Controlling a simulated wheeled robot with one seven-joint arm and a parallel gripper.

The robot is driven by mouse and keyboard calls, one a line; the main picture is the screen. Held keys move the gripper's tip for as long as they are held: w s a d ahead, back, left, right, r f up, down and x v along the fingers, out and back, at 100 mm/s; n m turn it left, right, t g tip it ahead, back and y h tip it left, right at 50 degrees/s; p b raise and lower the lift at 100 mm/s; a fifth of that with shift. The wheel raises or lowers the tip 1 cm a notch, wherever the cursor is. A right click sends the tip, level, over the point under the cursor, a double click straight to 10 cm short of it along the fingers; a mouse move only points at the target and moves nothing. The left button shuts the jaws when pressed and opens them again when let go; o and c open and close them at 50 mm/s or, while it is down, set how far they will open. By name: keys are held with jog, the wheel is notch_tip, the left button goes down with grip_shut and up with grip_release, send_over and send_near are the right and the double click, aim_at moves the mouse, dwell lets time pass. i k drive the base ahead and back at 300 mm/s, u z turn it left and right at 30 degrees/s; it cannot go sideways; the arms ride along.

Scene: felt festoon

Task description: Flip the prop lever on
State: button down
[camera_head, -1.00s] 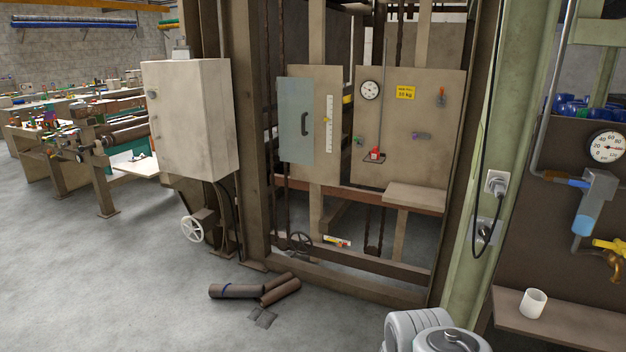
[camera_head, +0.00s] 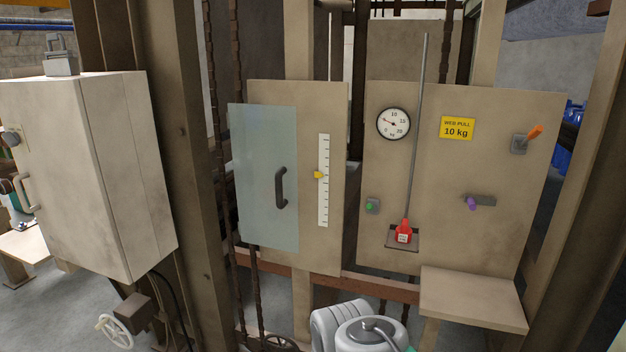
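Several controls sit on the beige panel (camera_head: 440,166) at right of centre, and no label tells which one is the prop lever. An orange-handled lever (camera_head: 534,132) on a grey plate is at its upper right, with the handle slanting up and right. A purple-knobbed control (camera_head: 472,203) on a dark bracket is lower down. A green button (camera_head: 370,206) is at the lower left. A red block (camera_head: 404,231) with a white label sits at the foot of a long upright rod (camera_head: 418,120). My gripper is not in view; grey parts of my arm show at the bottom.
A round dial (camera_head: 393,123) and a yellow "WEB PULL 10 kg" sign (camera_head: 457,128) are on the panel. A small shelf (camera_head: 475,297) juts out below. A bluish door (camera_head: 265,177) and scale (camera_head: 324,181) are left of it. A beige cabinet (camera_head: 85,175) stands far left.

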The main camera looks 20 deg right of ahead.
aim_at(369, 206)
jog(key=u, duration=0.2)
jog(key=i, duration=1.15)
jog(key=u, duration=0.15)
